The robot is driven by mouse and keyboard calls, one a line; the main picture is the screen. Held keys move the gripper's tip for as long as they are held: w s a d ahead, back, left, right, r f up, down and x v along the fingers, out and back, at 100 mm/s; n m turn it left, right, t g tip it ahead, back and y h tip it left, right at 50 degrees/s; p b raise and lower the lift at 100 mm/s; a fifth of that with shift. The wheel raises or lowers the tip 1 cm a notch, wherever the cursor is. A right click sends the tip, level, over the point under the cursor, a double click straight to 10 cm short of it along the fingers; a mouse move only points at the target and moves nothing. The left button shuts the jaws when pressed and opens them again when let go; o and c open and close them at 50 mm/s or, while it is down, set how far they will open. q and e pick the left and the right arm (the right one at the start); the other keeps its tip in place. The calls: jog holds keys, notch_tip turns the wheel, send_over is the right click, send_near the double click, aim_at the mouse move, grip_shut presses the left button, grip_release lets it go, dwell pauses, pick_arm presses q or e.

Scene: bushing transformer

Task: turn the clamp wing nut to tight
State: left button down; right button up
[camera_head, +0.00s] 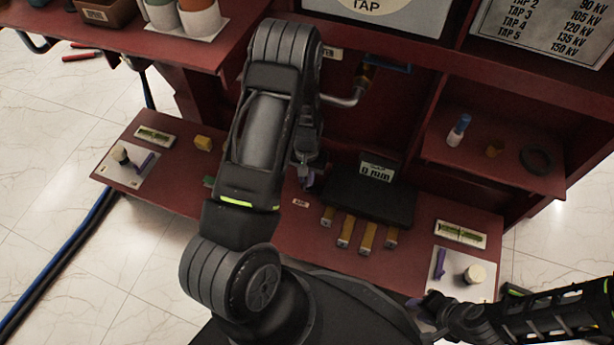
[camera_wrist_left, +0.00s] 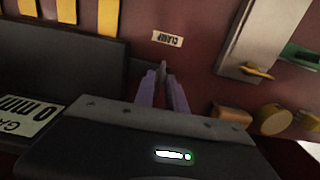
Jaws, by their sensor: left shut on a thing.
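The clamp wing nut (camera_wrist_left: 162,69) shows in the left wrist view as a small grey piece between my fingertips, mostly hidden by them. A CLAMP label (camera_wrist_left: 167,39) is on the red surface just beyond it; the label also shows in the head view (camera_head: 300,203). My left gripper (camera_wrist_left: 164,84) has purple fingers shut on the wing nut. In the head view the left gripper (camera_head: 307,180) is partly hidden beside my arm. The nut's turn angle cannot be read. My right gripper (camera_head: 428,302) is low at the right, away from the nut, its fingers unclear.
A dark gauge block (camera_head: 368,198) with a "0 mm" display (camera_head: 377,172) stands right of the left gripper, with several yellow strips in front. A crank handle (camera_head: 350,97) is behind. White plates with knobs sit at the left (camera_head: 125,168) and right (camera_head: 462,280) ends of the bench.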

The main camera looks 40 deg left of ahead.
pick_arm(q)
jog(key=shift+m, duration=0.4)
jog(key=m, duration=0.9)
jog(key=m+p, duration=0.1)
jog(key=m, duration=0.3)
jog(key=shift+m+p, duration=0.3)
jog(key=shift+m, duration=1.8)
jog(key=c, duration=1.6)
grip_release()
